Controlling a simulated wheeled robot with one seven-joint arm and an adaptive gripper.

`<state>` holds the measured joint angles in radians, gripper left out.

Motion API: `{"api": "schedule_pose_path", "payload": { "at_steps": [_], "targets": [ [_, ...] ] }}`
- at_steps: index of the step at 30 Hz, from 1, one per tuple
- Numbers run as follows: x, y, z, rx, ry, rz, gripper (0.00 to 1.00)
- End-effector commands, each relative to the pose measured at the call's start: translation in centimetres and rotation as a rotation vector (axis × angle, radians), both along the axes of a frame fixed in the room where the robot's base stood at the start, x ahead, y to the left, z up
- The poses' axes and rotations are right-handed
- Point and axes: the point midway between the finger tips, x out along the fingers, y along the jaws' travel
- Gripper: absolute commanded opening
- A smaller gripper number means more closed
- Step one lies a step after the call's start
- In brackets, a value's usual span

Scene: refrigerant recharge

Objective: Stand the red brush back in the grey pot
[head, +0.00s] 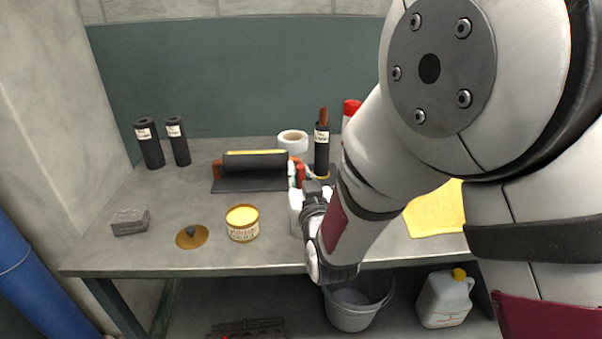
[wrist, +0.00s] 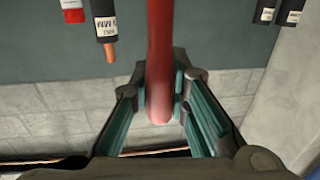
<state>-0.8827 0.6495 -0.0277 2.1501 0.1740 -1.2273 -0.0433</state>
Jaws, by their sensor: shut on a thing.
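The red brush (wrist: 159,50) is between the fingers of my gripper (wrist: 161,92) in the wrist view. Its smooth red handle shows as a long rod with a rounded end towards the camera; its far end runs out of the picture, so the bristles are not seen. The teal finger pads close on both sides of it. In the head view my gripper (head: 311,188) is over the bench, mostly hidden by my arm, and I cannot make out the brush clearly there. I cannot identify a grey pot on the bench; a grey bucket (head: 352,314) stands below it.
On the bench (head: 160,256) are a yellow tin (head: 242,224), its lid (head: 192,237), a grey block (head: 130,222), black tubes (head: 149,144), a black roll with red ends (head: 255,163), a white tape roll (head: 293,141) and a yellow cloth (head: 437,211). A jug (head: 445,299) stands below.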

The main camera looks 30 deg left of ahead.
Motion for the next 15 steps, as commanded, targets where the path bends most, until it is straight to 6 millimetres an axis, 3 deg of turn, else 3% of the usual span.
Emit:
{"api": "schedule_pose_path", "payload": {
  "at_steps": [6,7,9,15],
  "targets": [
    [-0.01,0.0,0.02,0.0,0.0,0.0,0.0],
    [-0.01,0.0,0.02,0.0,0.0,0.0,0.2],
    [-0.01,0.01,0.02,0.0,0.0,0.0,0.36],
    [-0.01,0.01,0.02,0.0,0.0,0.0,0.39]
  ]
}}
